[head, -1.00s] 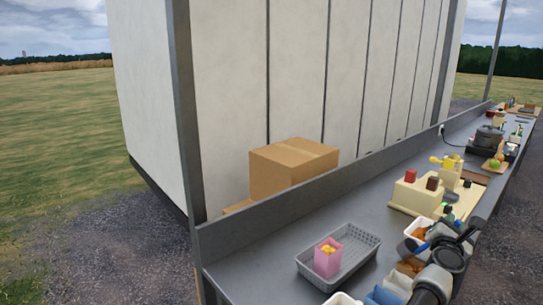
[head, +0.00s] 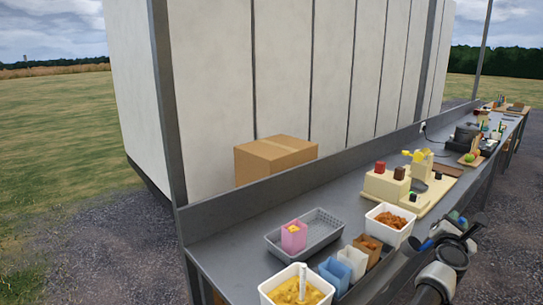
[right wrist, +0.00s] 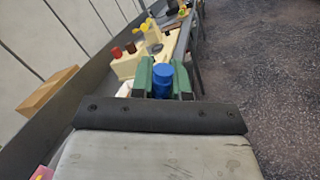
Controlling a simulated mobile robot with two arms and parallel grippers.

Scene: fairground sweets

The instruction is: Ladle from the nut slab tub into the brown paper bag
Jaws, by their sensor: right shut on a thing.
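The nut slab tub (head: 385,236) is a white tub with orange-brown pieces on the bench, right of the grey tray. The brown paper bag (head: 374,259) stands upright in front of it, at the right end of a short row of bags, with brown pieces showing at its mouth. My right gripper (right wrist: 162,82) has green fingers shut on a blue handle (right wrist: 162,78), seemingly the ladle's. In the head view this gripper (head: 450,232) is over the bench's front edge, right of the tub and apart from it. The ladle's bowl is not clearly visible. My left gripper is out of view.
A blue bag (head: 335,275) and a pale bag (head: 352,264) stand beside the brown one. A tub with yellow contents (head: 268,292) is nearest. A grey tray (head: 318,240) holds a pink bag (head: 293,238). A cream stand (head: 386,188) lies beyond, and a raised ledge runs behind.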

